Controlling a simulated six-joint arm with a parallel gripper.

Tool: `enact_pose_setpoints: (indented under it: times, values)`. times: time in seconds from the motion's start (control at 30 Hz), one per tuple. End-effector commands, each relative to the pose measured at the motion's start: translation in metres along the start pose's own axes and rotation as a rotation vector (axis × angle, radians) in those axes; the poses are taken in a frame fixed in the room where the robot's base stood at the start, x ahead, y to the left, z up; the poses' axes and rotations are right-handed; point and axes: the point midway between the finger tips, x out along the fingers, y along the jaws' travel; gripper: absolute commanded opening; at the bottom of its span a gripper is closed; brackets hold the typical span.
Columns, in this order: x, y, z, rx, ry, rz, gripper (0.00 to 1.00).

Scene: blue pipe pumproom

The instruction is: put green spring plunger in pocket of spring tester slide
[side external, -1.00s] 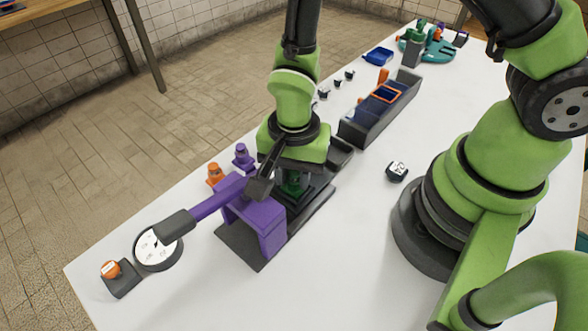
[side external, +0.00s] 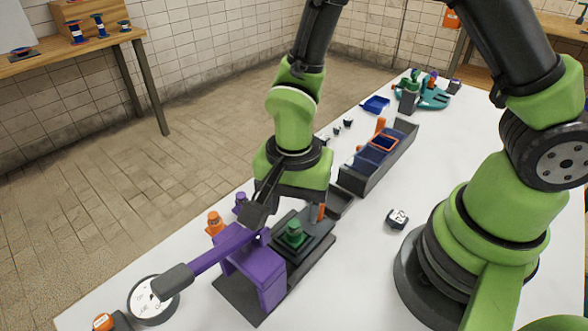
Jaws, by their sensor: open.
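The green spring plunger (side external: 294,233) stands upright in the dark slide (side external: 314,236) of the spring tester, seemingly seated in its pocket; its lower part is hidden. The tester has a purple frame (side external: 256,277) and a long purple lever (side external: 213,259) with a dark grip, on a dark base. My gripper (side external: 290,208) is open and empty above the plunger, apart from it, with the plunger's top in clear view.
Orange (side external: 214,223) and purple (side external: 240,203) plungers stand behind the lever. A round dial (side external: 150,301) lies at front left. A long dark bin (side external: 376,161) stands behind my gripper, and a small dark block (side external: 397,219) sits on clear white table at right.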

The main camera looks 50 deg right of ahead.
Motion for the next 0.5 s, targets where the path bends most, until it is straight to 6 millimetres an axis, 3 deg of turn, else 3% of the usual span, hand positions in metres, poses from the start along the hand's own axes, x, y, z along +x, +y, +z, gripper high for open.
enact_pose_setpoints:
  times: [0.2,0.5]
  values:
    - [-0.045,-0.001,0.0,-0.001,0.001,-0.008,0.53]
    - [-0.074,0.0,0.0,-0.001,0.001,-0.001,0.53]
